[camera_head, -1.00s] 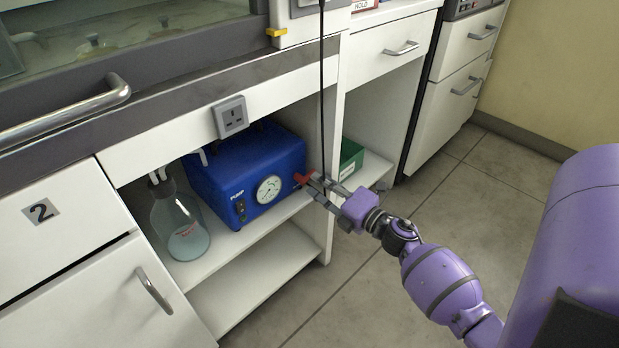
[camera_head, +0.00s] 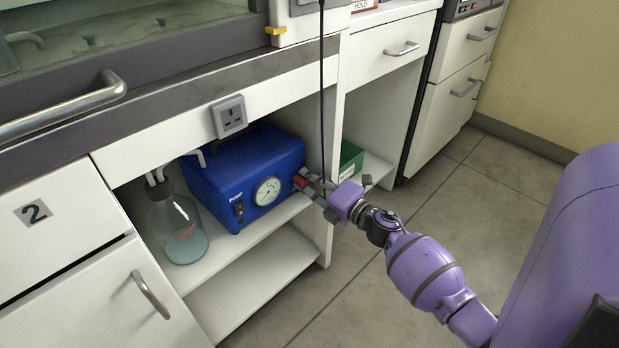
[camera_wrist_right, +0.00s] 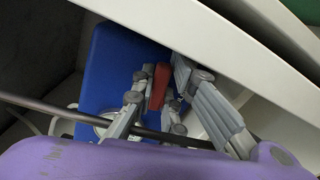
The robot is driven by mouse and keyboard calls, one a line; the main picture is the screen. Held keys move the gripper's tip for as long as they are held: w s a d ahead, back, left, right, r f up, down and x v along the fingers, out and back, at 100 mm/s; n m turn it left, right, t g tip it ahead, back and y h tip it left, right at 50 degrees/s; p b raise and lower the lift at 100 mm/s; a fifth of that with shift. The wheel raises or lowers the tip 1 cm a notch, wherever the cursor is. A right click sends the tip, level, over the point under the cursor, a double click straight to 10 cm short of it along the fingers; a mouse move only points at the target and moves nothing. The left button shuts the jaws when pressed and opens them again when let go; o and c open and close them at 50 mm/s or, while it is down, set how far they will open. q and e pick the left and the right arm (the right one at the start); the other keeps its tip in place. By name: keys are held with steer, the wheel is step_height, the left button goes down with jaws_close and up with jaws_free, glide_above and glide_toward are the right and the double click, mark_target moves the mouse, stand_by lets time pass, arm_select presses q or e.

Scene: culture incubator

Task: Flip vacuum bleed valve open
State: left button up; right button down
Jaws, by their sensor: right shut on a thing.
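The blue vacuum pump (camera_head: 225,178) stands on the upper shelf of the open cabinet, with a round gauge (camera_head: 267,191) on its front. The red bleed valve handle (camera_head: 299,181) is at the right end of the pump's front. My right gripper (camera_head: 308,184) is at the handle, its fingers shut on it. In the right wrist view the red handle (camera_wrist_right: 159,86) lies between the two grey fingers, in front of the blue pump body (camera_wrist_right: 112,60). The fingers partly hide the valve. My left gripper is not in view.
A glass flask (camera_head: 178,238) with liquid and tubing stands left of the pump. A black cable (camera_head: 322,90) hangs close by my right gripper. The cabinet's side panel edge (camera_head: 330,225) is just below it. A green box (camera_head: 350,160) sits in the right bay.

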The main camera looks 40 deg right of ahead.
steer(key=shift+m+p, duration=0.5)
steer(key=shift+m, duration=0.5)
steer(key=shift+f+m, duration=0.1)
steer(key=shift+m, duration=0.2)
steer(key=shift+f, duration=0.1)
steer(key=c, duration=2)
jaws_free()
steer(key=shift+c, duration=0.2)
steer(key=s+d, duration=0.1)
steer(key=s, duration=1.1)
